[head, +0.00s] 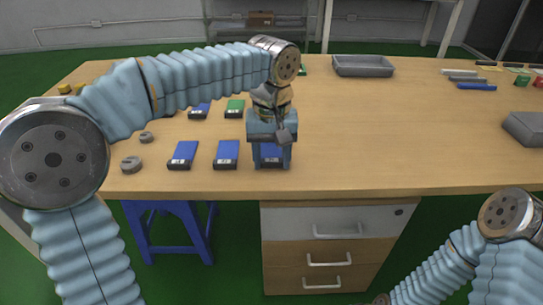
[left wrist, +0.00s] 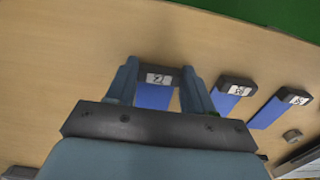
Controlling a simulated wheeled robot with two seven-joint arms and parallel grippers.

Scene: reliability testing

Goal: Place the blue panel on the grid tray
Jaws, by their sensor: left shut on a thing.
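My left gripper (head: 272,164) points down near the table's front edge and is shut on a blue panel (head: 271,152) with a dark end. In the left wrist view the same blue panel (left wrist: 154,97) lies between the two fingers, its dark end bearing a white label. I cannot tell whether it touches the table. A shallow grey tray (head: 362,67) sits at the back of the table; no grid can be made out in it. Another grey container (head: 525,128) is cut off at the right edge. My right arm shows at lower right, its gripper out of view.
Two blue panels (head: 183,154) (head: 227,154) lie left of the gripper. Behind them are another blue panel (head: 199,110) and a green one (head: 234,108). Small grey round pieces (head: 131,164) lie at left.

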